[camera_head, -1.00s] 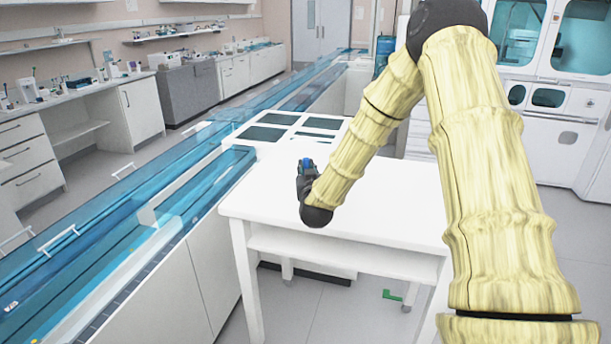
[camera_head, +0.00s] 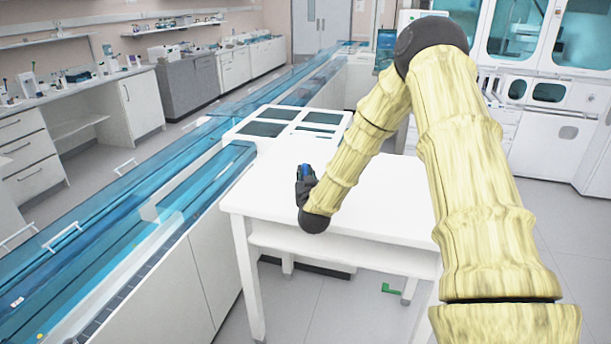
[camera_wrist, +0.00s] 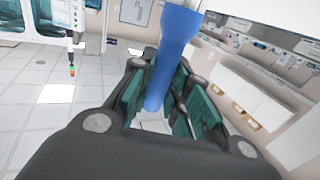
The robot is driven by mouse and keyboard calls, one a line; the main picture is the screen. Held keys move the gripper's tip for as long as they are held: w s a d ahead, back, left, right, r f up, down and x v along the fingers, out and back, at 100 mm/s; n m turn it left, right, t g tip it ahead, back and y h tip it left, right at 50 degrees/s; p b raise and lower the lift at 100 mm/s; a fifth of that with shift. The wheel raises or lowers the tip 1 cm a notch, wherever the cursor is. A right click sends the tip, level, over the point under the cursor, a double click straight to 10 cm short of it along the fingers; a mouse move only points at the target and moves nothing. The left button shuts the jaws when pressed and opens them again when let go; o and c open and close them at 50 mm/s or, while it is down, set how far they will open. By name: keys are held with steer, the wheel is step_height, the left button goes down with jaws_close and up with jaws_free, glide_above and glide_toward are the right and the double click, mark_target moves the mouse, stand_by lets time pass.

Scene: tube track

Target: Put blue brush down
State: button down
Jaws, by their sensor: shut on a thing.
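The blue brush (camera_wrist: 174,45) is held between the green-padded fingers of my gripper (camera_wrist: 155,100) in the wrist view. Its wide end points to the top of that picture and its narrow end sits between the pads. In the head view my gripper (camera_head: 304,180) is at the left part of the white table (camera_head: 385,205), with a small bit of blue showing at it. I cannot tell from these views how high the brush is above the tabletop.
The tabletop right of my arm is clear. A blue-covered track (camera_head: 100,225) runs along the table's left side. A white panel with dark windows (camera_head: 262,129) adjoins the table's back left corner. A green piece (camera_head: 392,288) lies low under the table.

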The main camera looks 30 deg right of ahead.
steer(key=shift+f, duration=0.2)
steer(key=c, duration=1.4)
jaws_free()
steer(key=shift+o, duration=0.2)
steer(key=shift+s+r, duration=0.1)
steer(key=shift+r, duration=0.1)
steer(key=b+v, duration=0.3)
steer(key=v, duration=0.9)
steer(key=s+a+f+n+g+y, duration=0.15)
steer(key=s+a+f, duration=0.3)
steer(key=f, duration=0.45)
steer(key=s+a+f+n+g+y, duration=0.1)
steer(key=s+a+f+g+y, duration=0.2)
steer(key=a+f, duration=0.35)
steer(key=s+a+f+n+g+y, duration=0.1)
steer(key=s+a+f+g+y, duration=0.2)
steer(key=f, duration=0.8)
steer(key=s+a+f+g, duration=0.2)
steer(key=s+f, duration=0.3)
steer(key=s, duration=0.5)
steer(key=s+a+f+n+g, duration=0.1)
steer(key=s+a+f+g, duration=0.2)
steer(key=s, duration=0.8)
steer(key=s+a+f+g, duration=0.3)
steer(key=s+f, duration=0.4)
steer(key=s, duration=0.3)
steer(key=shift+s+a+f+y, duration=0.15)
steer(key=shift+a+f+y, duration=0.05)
steer(key=shift+a+y, duration=0.25)
